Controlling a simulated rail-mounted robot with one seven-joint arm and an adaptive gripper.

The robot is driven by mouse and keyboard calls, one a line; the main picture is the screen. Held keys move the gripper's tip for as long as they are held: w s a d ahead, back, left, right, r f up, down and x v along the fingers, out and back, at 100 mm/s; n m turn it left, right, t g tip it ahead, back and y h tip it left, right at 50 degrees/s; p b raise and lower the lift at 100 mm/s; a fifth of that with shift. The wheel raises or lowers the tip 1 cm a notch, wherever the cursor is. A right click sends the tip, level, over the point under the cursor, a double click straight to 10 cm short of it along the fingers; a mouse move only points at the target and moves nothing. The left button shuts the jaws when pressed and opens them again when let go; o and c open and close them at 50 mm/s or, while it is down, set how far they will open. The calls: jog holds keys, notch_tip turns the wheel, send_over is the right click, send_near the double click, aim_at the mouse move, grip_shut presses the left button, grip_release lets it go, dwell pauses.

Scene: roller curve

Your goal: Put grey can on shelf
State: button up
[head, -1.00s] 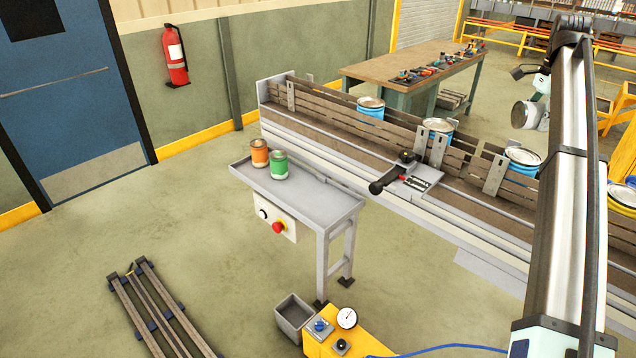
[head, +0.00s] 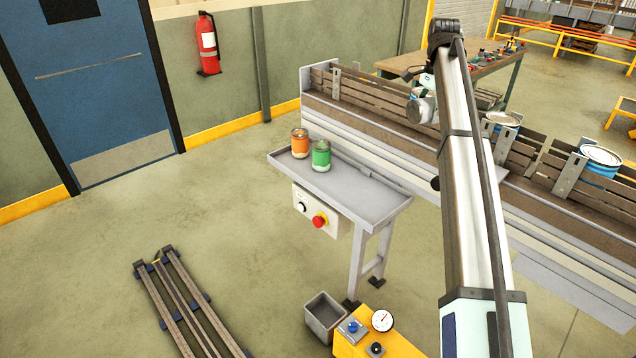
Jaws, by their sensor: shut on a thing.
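My gripper is not visible; the upper arm hides the end of my arm. Only a grey-white rounded wrist part of mine shows left of the arm, in front of the roller track's far end. I cannot make out a grey can. A grey metal side shelf (head: 363,207) stands left of the arm. An orange can (head: 300,143) and a green can (head: 321,155) stand upright, side by side, at its far left end. The rest of its top that shows is bare.
The roller track (head: 575,212) runs behind the shelf, with wooden side boards and blue pails (head: 600,157) on it. A control box with a red button (head: 319,221) hangs under the shelf. A grey bin (head: 325,316) and yellow gauge unit (head: 378,338) stand in front.

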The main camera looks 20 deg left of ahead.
aim_at(369, 199)
jog(key=s+a+f+n+b, duration=0.2)
jog(key=a+f+n+b, duration=0.25)
jog(key=a+f, duration=0.8)
jog(key=f+p, duration=0.2)
jog(key=f, duration=0.4)
jog(key=a+f+p, duration=0.1)
jog(key=f+p, duration=0.1)
jog(key=f, duration=0.4)
jog(key=f+p, duration=0.2)
jog(key=f, duration=0.4)
jog(key=shift+s+a+f, duration=0.1)
jog(key=shift+a+f, duration=0.1)
jog(key=shift+f, duration=0.15)
jog(key=o, duration=1.2)
jog(key=shift+o, duration=0.2)
notch_tip(369, 199, up, 12)
jog(key=b, duration=0.3)
jog(key=shift+r, duration=0.2)
